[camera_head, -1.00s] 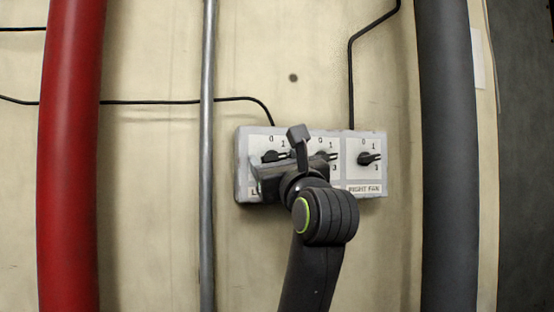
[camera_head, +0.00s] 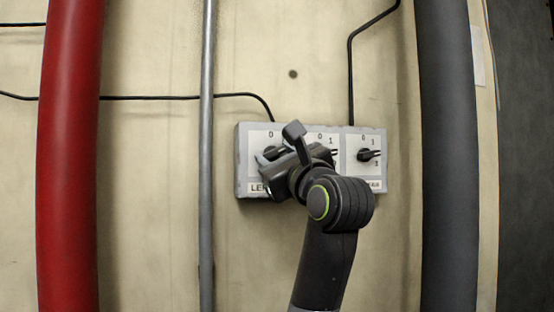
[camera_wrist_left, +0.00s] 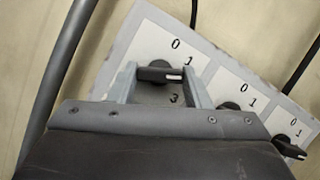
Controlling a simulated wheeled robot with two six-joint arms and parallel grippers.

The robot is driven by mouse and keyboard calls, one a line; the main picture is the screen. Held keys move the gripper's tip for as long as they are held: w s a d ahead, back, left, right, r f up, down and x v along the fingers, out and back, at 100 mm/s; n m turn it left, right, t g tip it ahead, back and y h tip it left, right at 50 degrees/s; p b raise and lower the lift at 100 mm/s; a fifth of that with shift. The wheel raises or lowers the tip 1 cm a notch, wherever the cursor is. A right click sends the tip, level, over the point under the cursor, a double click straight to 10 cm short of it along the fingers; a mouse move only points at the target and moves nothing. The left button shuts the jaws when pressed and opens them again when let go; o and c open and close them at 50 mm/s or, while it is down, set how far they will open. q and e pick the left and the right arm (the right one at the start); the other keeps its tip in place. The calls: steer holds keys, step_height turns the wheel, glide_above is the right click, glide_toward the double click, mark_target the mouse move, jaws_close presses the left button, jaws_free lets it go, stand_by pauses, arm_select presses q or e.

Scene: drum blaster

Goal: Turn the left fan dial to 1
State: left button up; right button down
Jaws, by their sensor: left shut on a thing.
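A grey switch panel (camera_head: 244,137) on the wall carries three black dials with numbers printed around them. The left fan dial (camera_wrist_left: 157,74) is the leftmost. In the wrist view its white mark points right, between the 1 and the 3, closer to the 1. In the head view this dial (camera_head: 272,153) is partly hidden by my gripper. My left gripper (camera_wrist_left: 160,78) is shut on the dial's knob, one finger at each end of it. In the head view the gripper (camera_head: 270,157) is tilted, its right side higher. My right gripper is not in view.
The middle dial (camera_wrist_left: 229,106) is partly covered by my gripper. The right fan dial (camera_head: 366,154) is clear. A thin grey pipe (camera_head: 207,100) runs left of the panel, a thick red pipe (camera_head: 70,150) further left, and a thick dark pipe (camera_head: 447,150) on the right.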

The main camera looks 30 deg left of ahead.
arm_select(q)
steer(key=shift+w+r+n+g, duration=0.1)
steer(key=shift+n+g, duration=0.6)
steer(key=shift+n, duration=0.8)
steer(key=shift+n+g, duration=0.7)
steer(key=shift+n, duration=1.1)
steer(key=o, duration=1)
steer(key=shift+d, duration=0.1)
